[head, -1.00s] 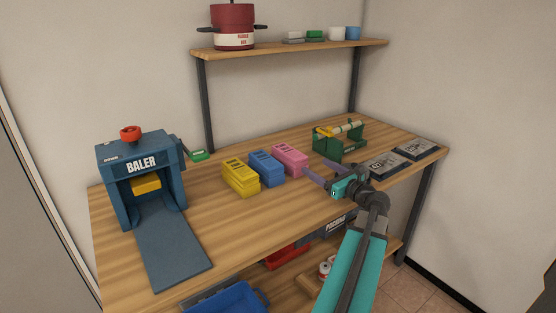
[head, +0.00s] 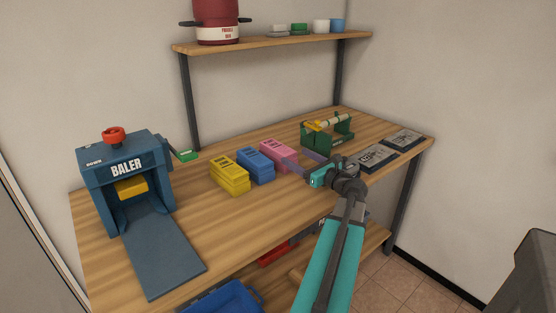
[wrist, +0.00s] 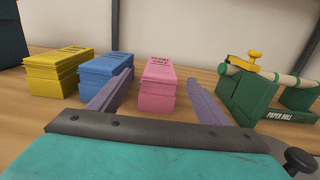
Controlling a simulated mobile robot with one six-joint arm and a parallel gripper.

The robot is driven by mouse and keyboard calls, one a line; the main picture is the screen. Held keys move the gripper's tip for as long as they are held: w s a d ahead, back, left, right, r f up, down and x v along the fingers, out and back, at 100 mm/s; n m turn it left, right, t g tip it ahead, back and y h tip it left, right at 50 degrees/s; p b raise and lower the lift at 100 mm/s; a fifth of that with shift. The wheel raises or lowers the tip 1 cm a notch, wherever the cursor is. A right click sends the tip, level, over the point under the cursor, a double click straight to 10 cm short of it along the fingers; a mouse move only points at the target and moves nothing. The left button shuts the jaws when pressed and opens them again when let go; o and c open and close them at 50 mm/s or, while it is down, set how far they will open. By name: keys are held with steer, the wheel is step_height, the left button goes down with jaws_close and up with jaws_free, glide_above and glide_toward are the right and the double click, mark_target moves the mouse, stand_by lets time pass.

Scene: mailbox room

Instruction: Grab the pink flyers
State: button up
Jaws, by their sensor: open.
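The pink flyers (head: 277,155) are a stack standing on the wooden workbench, to the right of the blue stack. In the wrist view the pink stack (wrist: 158,87) stands upright ahead of my gripper, with dark print on its top. My gripper (head: 300,163) is open, its purple fingers pointing at the pink stack. In the wrist view my gripper (wrist: 158,85) has one finger left of the pink stack and one right of it. I cannot tell whether the tips reach past its front face. Nothing is held.
Blue flyers (wrist: 107,73) stand close left of the pink stack, with yellow flyers (wrist: 57,75) beyond. A green paper roll holder (wrist: 250,100) stands to the right. A blue baler (head: 125,180) is at the bench's left end. Dark plates (head: 378,158) lie at the right.

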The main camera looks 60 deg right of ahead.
mark_target(278, 147)
steer(key=x, duration=0.6)
steer(key=shift+w+d, duration=0.2)
steer(key=shift+w, duration=0.15)
steer(key=shift+p+x, duration=0.5)
steer(key=shift+x, duration=2)
steer(key=shift+f, duration=0.2)
jaws_close()
